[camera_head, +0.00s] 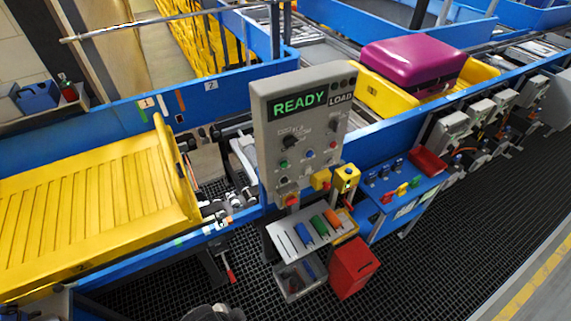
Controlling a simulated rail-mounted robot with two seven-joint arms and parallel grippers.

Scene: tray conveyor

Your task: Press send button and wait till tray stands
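The grey control panel (300,125) stands upright at the middle of the conveyor. Its display (300,102) reads READY in green, with LOAD beside it. The panel carries several small knobs and coloured buttons. Two small yellow boxes (346,179) sit at its lower right. I cannot read which button is send. An empty yellow tray (90,205) lies on the conveyor at left. Another yellow tray (385,95) at upper right holds a magenta suitcase (412,60). Neither gripper shows. Only a grey rounded piece shows at the bottom edge.
A shelf with coloured items (312,238) and a red bin (353,267) stand below the panel. A blue side table (405,200) with small items is right of it. Blue conveyor rails run across. The dark grated floor in front is mostly clear.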

